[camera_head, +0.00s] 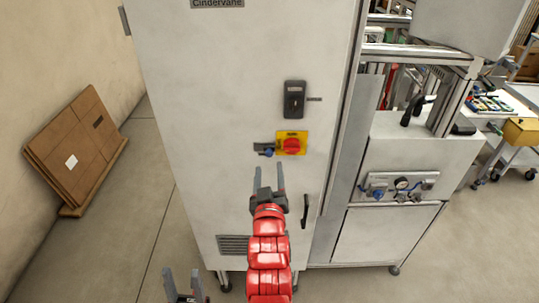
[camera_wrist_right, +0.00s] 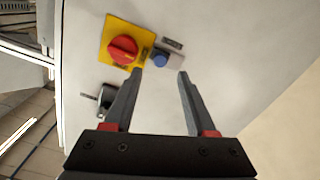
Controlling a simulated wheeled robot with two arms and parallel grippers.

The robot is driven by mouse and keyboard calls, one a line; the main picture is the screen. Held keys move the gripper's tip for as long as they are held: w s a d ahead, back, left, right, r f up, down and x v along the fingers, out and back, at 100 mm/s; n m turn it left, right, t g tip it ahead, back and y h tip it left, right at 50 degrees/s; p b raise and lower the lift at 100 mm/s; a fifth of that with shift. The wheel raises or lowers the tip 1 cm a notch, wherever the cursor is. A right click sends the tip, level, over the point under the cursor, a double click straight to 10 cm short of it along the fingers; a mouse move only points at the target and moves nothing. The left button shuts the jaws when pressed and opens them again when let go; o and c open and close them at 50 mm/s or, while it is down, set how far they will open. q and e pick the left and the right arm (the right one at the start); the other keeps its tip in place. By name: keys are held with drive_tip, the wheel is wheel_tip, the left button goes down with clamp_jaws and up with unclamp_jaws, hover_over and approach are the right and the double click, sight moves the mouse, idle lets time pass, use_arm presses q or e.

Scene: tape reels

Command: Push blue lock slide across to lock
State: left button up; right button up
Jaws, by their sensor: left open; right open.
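The blue lock slide (camera_head: 267,153) sits on a small grey plate at the left edge of the yellow switch plate (camera_head: 304,136) with the red rotary knob (camera_head: 291,146), on the white cabinet door. In the right wrist view the blue slide (camera_wrist_right: 160,59) shows beside the red knob (camera_wrist_right: 123,50), between my fingertips in the picture. My right gripper (camera_head: 269,166) is open and empty, its fingers pointing at the door just below the slide. I cannot tell how far it is from the door. My left gripper (camera_head: 182,271) is open and empty, low at the left.
A black latch (camera_head: 294,99) is above the switch and a black door handle (camera_head: 305,211) below right. A grey machine with a gauge panel (camera_head: 400,186) stands to the right. Flat cardboard (camera_head: 77,143) leans on the left wall.

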sight(269, 154)
drive_tip(key=w+p, duration=0.1)
drive_tip(key=w, duration=0.5)
drive_tip(key=shift+w+p, duration=0.25)
drive_tip(key=shift+p, duration=0.1)
clamp_jaws()
idle(1.1)
